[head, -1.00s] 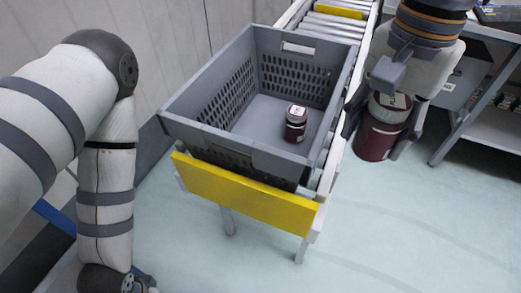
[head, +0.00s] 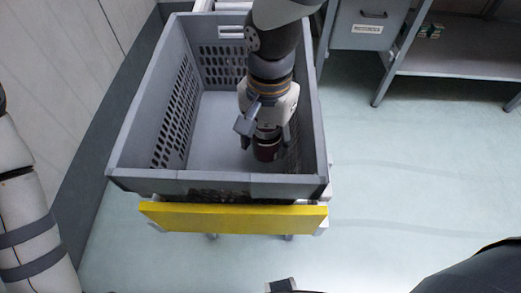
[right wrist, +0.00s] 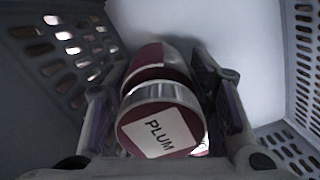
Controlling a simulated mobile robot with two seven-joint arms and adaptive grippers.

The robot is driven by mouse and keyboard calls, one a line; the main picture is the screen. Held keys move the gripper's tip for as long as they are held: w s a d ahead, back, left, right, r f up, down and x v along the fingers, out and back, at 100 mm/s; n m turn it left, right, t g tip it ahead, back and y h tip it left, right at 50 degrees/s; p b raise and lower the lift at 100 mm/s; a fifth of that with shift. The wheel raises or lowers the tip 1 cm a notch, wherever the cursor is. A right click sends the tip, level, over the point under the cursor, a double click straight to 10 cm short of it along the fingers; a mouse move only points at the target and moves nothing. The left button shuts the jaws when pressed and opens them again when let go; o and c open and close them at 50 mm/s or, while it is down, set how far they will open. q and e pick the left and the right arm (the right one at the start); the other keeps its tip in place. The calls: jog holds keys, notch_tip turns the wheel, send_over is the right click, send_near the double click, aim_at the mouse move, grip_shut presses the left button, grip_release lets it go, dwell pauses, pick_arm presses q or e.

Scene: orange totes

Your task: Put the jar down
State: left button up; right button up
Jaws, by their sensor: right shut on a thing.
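My right gripper (head: 266,140) reaches down into the grey tote (head: 225,186) and is shut on a dark red jar (head: 267,151). The jar is near the tote's right wall. In the right wrist view, the jar's round lid (right wrist: 160,134) has a silver edge and a white label reading PLUM, with my fingers on both sides. Dark red surface shows beyond the lid; I cannot tell whether all of it is the held jar. Whether the jar touches the tote floor is not clear. A second jar is not separately visible in the head view. My left gripper is out of view.
The tote sits on a conveyor with a yellow end board (head: 235,217). Its left and middle floor (head: 215,130) looks clear. A grey cabinet (head: 366,25) and a shelf unit (head: 455,60) stand at the back right. The floor at right is open.

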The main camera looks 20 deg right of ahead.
notch_tip(320, 180, down, 6)
jog(key=shift+s+f+b, duration=0.1)
jog(key=shift+s+b, duration=0.05)
jog(key=shift+b, duration=0.2)
jog(key=shift+f, duration=0.1)
jog(key=shift+c, duration=0.7)
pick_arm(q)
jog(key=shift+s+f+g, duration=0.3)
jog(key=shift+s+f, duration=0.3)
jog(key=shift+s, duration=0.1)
pick_arm(e)
jog(key=o, duration=1.3)
jog(key=shift+o, duration=0.2)
jog(key=r, duration=0.6)
jog(key=r+p, duration=0.1)
jog(key=r, duration=0.5)
jog(key=shift+w+d+r, duration=0.15)
jog(key=shift+w+d, duration=0.05)
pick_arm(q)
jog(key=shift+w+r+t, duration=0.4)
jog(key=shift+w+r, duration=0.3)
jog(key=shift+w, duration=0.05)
